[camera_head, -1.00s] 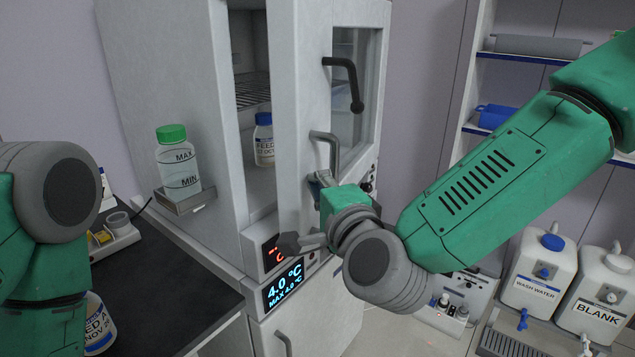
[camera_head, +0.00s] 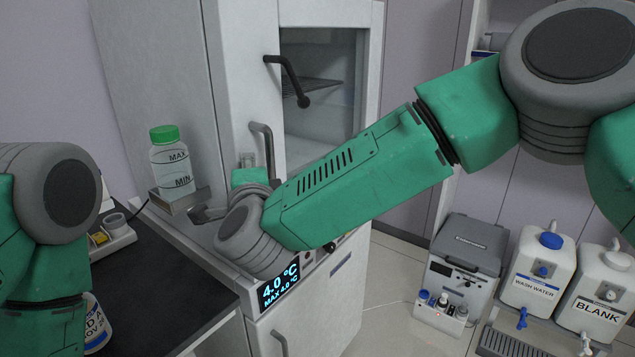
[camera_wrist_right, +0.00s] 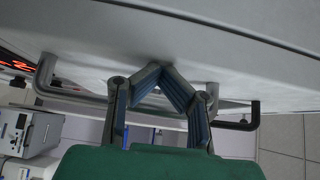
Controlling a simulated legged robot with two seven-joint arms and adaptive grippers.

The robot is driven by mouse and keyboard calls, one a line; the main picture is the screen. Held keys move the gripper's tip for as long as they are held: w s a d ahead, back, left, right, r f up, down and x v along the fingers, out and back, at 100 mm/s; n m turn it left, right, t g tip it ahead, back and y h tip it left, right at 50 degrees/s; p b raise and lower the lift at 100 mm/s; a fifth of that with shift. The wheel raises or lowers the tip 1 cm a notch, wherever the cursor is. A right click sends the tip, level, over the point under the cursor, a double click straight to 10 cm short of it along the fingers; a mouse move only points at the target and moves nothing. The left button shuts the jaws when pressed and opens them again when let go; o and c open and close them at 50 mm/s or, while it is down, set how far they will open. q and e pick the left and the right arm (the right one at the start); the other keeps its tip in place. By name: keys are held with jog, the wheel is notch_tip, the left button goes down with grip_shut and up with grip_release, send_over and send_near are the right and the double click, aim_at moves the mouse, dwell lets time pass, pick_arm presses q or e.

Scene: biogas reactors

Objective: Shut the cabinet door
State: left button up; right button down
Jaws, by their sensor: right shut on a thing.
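The grey door handle (camera_head: 266,150) also shows in the wrist view (camera_wrist_right: 46,75). My right gripper (camera_wrist_right: 165,70) is shut on this handle, its fingertips meeting close to the door face. A black lever (camera_head: 290,80) sits higher on the door. My left gripper is out of view.
A green-capped bottle (camera_head: 172,160) stands on a small shelf on the cabinet's left side. A lit display (camera_head: 279,284) is below the door. A dark counter (camera_head: 165,290) is at left. A grey machine (camera_head: 462,270) and white jugs (camera_head: 537,272) stand at right.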

jog(key=s+d, duration=0.2)
jog(key=s, duration=0.9)
jog(key=s+d+f+n+g, duration=0.3)
jog(key=d+f+n, duration=0.1)
jog(key=f, duration=0.6)
jog(key=s+d+f+n+g, duration=0.2)
jog(key=d+f+n+g, duration=0.15)
jog(key=f, duration=0.55)
jog(key=s+d+f+n+g, duration=0.25)
jog(key=d+f, duration=0.25)
jog(key=f, duration=0.5)
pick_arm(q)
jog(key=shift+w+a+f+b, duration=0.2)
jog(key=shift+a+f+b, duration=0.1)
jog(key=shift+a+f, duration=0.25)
pick_arm(e)
jog(key=s+d+f+n+g+h, duration=0.1)
jog(key=s+d+f+n+g, duration=0.2)
jog(key=s+d+f, duration=0.3)
jog(key=s+d+f+n+g+h, duration=0.2)
jog(key=s+d+f+g, duration=0.3)
jog(key=s+d, duration=1)
jog(key=shift+s+f+n, duration=0.35)
jog(key=shift+f+n, duration=0.15)
jog(key=shift+n, duration=0.3)
